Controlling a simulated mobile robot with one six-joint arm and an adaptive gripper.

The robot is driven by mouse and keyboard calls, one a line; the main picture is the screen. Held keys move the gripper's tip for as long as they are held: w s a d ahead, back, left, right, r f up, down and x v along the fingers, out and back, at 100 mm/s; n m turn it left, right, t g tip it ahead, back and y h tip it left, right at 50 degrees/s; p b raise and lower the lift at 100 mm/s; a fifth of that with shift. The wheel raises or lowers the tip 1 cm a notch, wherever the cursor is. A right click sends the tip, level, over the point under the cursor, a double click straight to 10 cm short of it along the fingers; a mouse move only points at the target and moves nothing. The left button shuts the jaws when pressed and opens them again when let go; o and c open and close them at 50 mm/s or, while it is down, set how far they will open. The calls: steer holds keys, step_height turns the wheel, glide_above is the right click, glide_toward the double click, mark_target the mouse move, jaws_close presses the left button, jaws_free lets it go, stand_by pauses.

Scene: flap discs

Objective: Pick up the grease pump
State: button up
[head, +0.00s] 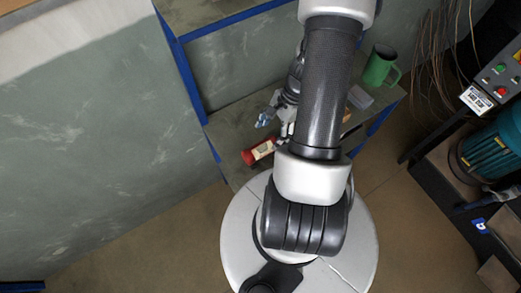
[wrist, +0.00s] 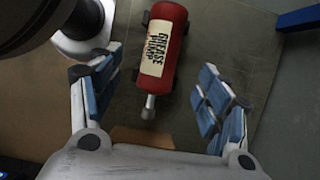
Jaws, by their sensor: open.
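The grease pump (wrist: 168,48) is a red cylinder with a cream label reading "GREASE PUMP" and a metal nozzle at its lower end. In the wrist view it lies between and beyond the spread fingers of my gripper (wrist: 148,95), its nozzle end toward me. It is not held. In the head view the grease pump (head: 259,152) lies near the front edge of the grey shelf (head: 228,128). My gripper (head: 274,117) is open beside it, partly hidden behind my arm.
A green mug (head: 379,66) and a small grey box (head: 360,97) stand to the right on the shelf. Blue frame edges and grey panels border the shelf. A dark bench with a teal motor (head: 492,150) and a button box (head: 502,75) is at the far right.

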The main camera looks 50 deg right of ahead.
mark_target(263, 145)
steer(key=b+x, duration=0.4)
steer(key=x, duration=0.5)
steer(key=shift+w+a+f, duration=0.2)
steer(key=shift+a, duration=0.1)
steer(key=shift+c, duration=0.5)
jaws_close()
